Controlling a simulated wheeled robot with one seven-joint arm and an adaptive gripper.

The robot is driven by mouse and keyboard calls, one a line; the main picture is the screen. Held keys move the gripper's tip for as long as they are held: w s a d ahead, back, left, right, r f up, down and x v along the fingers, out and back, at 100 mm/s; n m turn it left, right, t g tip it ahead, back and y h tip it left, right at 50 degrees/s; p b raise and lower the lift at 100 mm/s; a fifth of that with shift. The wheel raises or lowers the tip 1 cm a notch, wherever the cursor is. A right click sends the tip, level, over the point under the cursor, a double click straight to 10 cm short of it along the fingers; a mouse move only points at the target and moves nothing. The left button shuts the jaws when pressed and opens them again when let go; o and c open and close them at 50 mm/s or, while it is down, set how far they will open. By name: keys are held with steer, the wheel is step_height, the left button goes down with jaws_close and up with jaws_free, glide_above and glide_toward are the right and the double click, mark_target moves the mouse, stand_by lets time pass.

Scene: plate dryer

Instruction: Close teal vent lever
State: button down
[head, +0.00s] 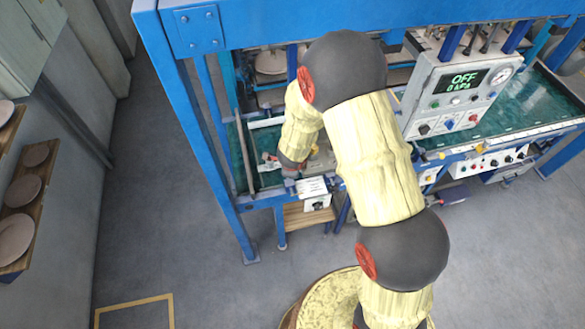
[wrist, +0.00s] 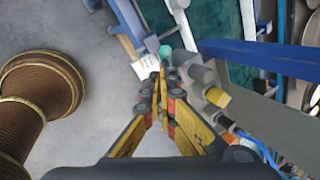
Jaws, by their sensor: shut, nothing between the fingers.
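In the wrist view, the teal ball knob of the vent lever (wrist: 165,51) shows just beyond my fingertips, near the edge of the blue machine frame. My gripper (wrist: 162,76) has yellow and black fingers that come together at the tips, with nothing held between them. The tips look close to the knob, but I cannot tell whether they touch it. The lever's shaft is mostly hidden behind the fingers. In the head view, the end of my arm is over the machine's front left edge, and I cannot make out the teal knob there.
A grey fitting with a yellow end (wrist: 216,97) sits just right of my fingers. A blue beam (wrist: 260,57) crosses at the right. A control box reading OFF (head: 460,90) stands right of my arm. Plates on a shelf (head: 22,190) are at far left; open floor lies between.

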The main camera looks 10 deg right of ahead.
steer(key=shift+a+f+p, duration=0.1)
steer(key=shift+a+p, duration=0.25)
steer(key=shift+p, duration=0.6)
steer(key=shift+a+f, duration=0.8)
steer(key=shift+f, duration=0.15)
steer(key=shift+r, duration=0.2)
